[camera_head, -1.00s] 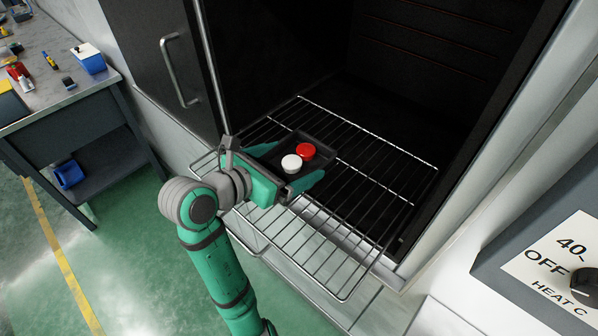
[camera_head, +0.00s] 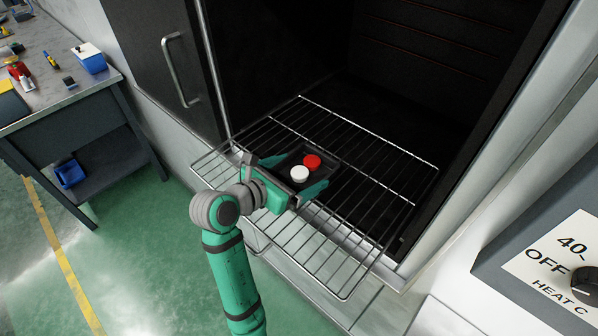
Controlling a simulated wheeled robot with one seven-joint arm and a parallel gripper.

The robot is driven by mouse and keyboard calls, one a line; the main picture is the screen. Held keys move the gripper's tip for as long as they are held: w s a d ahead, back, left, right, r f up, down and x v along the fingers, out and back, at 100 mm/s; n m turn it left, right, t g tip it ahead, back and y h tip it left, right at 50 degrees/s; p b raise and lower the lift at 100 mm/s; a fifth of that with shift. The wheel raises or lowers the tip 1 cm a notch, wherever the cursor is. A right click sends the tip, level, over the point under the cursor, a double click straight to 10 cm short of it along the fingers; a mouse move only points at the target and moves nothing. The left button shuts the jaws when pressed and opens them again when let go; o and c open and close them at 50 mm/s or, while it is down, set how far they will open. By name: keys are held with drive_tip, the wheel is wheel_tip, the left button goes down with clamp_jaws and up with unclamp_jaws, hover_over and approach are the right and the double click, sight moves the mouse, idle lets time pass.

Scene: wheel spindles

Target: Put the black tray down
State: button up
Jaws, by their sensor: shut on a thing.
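The black tray (camera_head: 325,172) is a small dark tray over the oven's wire rack (camera_head: 374,163). A white round piece (camera_head: 299,174) and a red round piece (camera_head: 312,161) sit in it. My gripper (camera_head: 295,176) is shut on the tray at its near side, with teal fingers on either side of it. The tray looks level and low over the rack. I cannot tell whether it touches the wires.
The rack sticks out of the dark open oven (camera_head: 420,100), with bare wires to the right and in front. The open door with a handle (camera_head: 174,70) stands at left. A workbench (camera_head: 60,95) is far left. A heat control panel (camera_head: 550,265) is at lower right.

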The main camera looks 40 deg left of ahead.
drive_tip(key=shift+f, duration=0.1)
drive_tip(key=o, duration=0.8)
drive_tip(key=shift+c, duration=0.2)
drive_tip(key=shift+s+r, duration=0.1)
drive_tip(key=shift+r, duration=0.1)
drive_tip(key=v, duration=1.1)
drive_tip(key=shift+s+r, duration=0.1)
drive_tip(key=shift+s, duration=0.25)
